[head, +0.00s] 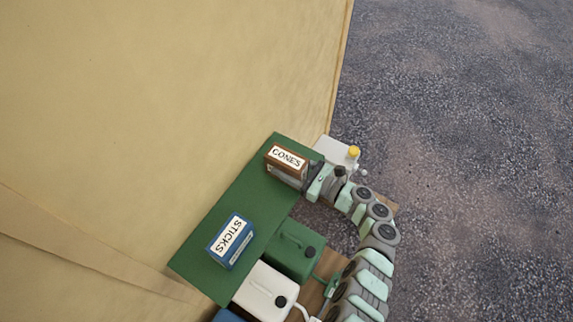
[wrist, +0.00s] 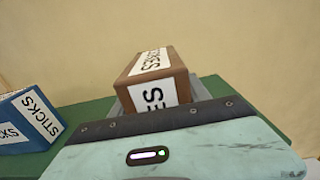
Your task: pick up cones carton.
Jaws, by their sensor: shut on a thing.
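The cones carton is a brown box with white labels; in the head view the cones carton (head: 286,158) is at the far end of the green table, its label reading CONES. In the wrist view the cones carton (wrist: 158,78) stands straight ahead, just beyond the gripper body. My gripper (head: 302,177) reaches it from the right and is shut on it. In the wrist view the gripper (wrist: 163,104) has its fingers partly hidden behind the carton and its own body. I cannot tell whether the carton touches the table.
A blue sticks carton (head: 231,240) stands on the green table (head: 207,242), nearer the front; it also shows at left in the wrist view (wrist: 28,118). A green canister (head: 294,250) and a white canister (head: 265,288) stand beside the table. A tan wall (head: 150,110) rises behind.

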